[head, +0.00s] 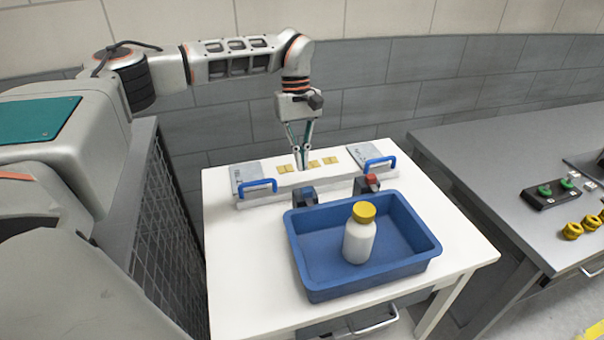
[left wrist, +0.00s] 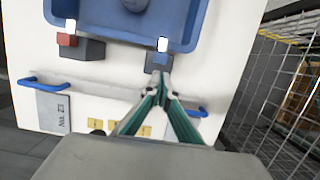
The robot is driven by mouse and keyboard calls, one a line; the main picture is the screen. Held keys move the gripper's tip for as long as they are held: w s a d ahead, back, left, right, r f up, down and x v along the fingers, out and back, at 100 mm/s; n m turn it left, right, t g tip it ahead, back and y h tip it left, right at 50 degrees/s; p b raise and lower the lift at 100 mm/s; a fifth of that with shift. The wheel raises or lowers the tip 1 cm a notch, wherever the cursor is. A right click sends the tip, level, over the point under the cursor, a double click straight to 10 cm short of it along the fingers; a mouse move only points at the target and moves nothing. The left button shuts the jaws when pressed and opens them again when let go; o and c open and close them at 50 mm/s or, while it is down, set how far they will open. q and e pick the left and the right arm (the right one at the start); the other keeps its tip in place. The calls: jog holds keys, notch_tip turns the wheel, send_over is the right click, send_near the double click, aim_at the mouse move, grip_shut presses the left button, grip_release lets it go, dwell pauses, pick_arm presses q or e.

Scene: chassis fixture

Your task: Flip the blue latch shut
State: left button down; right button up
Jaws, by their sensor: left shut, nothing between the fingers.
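The blue latch (head: 308,194) sits on a dark grey block at the front of the white fixture, close to the back left corner of the blue tray. In the left wrist view the blue latch (left wrist: 161,59) lies just beyond my fingertips, with a small white tip beside it. I cannot tell its lever angle clearly. My left gripper (head: 303,168) points down over the fixture, behind the blue latch, shut and empty. In the left wrist view my left gripper (left wrist: 158,86) has its fingertips together. I cannot tell whether it touches anything. My right gripper is not in view.
A similar red latch (head: 371,181) stands to the right. Two blue handles (head: 258,186) (head: 380,162) rise from the fixture. The blue tray (head: 315,283) holds a white bottle (head: 359,240) with a yellow cap. A grey bench (head: 480,140) is at right, a wire mesh cage (head: 160,230) at left.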

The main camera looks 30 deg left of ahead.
pick_arm(q)
jog(key=v, duration=0.7)
jog(key=shift+a+f, duration=0.1)
jog(key=shift+f, duration=0.05)
dwell(0.3)
